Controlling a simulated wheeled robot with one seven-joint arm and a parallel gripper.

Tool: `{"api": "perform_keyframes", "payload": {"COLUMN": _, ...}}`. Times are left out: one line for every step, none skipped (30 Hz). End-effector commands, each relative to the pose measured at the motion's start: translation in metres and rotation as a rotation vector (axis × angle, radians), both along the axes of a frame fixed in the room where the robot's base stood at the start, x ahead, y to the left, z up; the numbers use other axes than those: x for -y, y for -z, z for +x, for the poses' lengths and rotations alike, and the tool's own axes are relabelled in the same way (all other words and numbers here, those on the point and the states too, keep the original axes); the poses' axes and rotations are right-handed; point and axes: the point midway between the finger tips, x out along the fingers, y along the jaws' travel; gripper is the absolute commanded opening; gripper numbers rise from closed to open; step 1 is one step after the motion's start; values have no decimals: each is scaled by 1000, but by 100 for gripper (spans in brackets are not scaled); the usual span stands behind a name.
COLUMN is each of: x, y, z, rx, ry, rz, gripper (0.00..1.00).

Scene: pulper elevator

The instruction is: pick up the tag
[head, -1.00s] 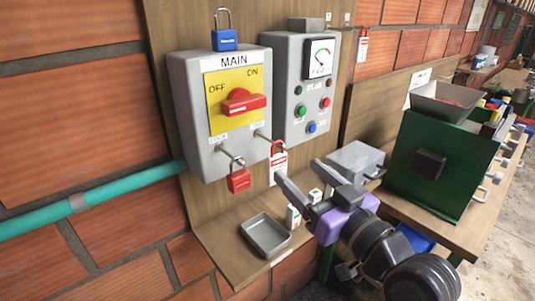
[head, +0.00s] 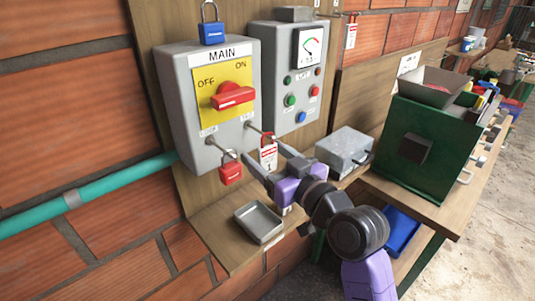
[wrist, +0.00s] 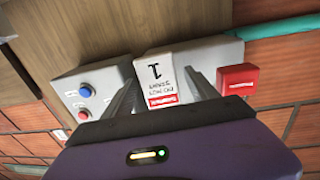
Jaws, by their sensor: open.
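The tag (head: 269,158) is white with a red band and hangs from the right peg under the MAIN box. I cannot tell whether either finger touches the tag. The tag's lower part is partly hidden by my gripper in the head view.
A red padlock (head: 230,172) hangs on the left peg, close beside my left finger. The MAIN box (head: 183,105) and button box (head: 275,75) stand behind. A metal tray (head: 258,222) lies on the shelf below. Another tag (head: 351,37) hangs farther right.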

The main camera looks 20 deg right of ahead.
Motion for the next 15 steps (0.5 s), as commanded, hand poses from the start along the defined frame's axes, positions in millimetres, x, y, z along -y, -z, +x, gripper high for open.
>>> {"api": "perform_keyframes", "payload": {"x": 0, "y": 0, "z": 0, "rx": 0, "ry": 0, "rz": 0, "gripper": 67}}
{"api": "perform_keyframes", "payload": {"x": 0, "y": 0, "z": 0, "rx": 1, "ry": 0, "rz": 0, "gripper": 67}}
{"api": "perform_keyframes", "payload": {"x": 0, "y": 0, "z": 0, "rx": 1, "ry": 0, "rz": 0, "gripper": 67}}
{"api": "perform_keyframes", "payload": {"x": 0, "y": 0, "z": 0, "rx": 1, "ry": 0, "rz": 0, "gripper": 67}}
{"api": "perform_keyframes", "payload": {"x": 0, "y": 0, "z": 0, "rx": 1, "ry": 0, "rz": 0, "gripper": 67}}
{"api": "perform_keyframes", "payload": {"x": 0, "y": 0, "z": 0, "rx": 1, "ry": 0, "rz": 0, "gripper": 59}}
{"api": "perform_keyframes", "payload": {"x": 0, "y": 0, "z": 0, "rx": 1, "ry": 0, "rz": 0, "gripper": 54}}
{"api": "perform_keyframes", "payload": {"x": 0, "y": 0, "z": 0, "rx": 1, "ry": 0, "rz": 0, "gripper": 48}}
{"api": "perform_keyframes", "payload": {"x": 0, "y": 0, "z": 0, "rx": 1, "ry": 0, "rz": 0, "gripper": 40}}
{"api": "perform_keyframes", "payload": {"x": 0, "y": 0, "z": 0, "rx": 1, "ry": 0, "rz": 0, "gripper": 34}}
{"api": "perform_keyframes", "payload": {"x": 0, "y": 0, "z": 0, "rx": 1, "ry": 0, "rz": 0, "gripper": 28}}
{"api": "perform_keyframes", "payload": {"x": 0, "y": 0, "z": 0, "rx": 1, "ry": 0, "rz": 0, "gripper": 20}}
{"api": "perform_keyframes", "payload": {"x": 0, "y": 0, "z": 0, "rx": 1, "ry": 0, "rz": 0, "gripper": 14}}
{"api": "perform_keyframes", "payload": {"x": 0, "y": 0, "z": 0, "rx": 1, "ry": 0, "rz": 0, "gripper": 8}}
{"api": "perform_keyframes", "payload": {"x": 0, "y": 0, "z": 0, "rx": 1, "ry": 0, "rz": 0, "gripper": 0}}
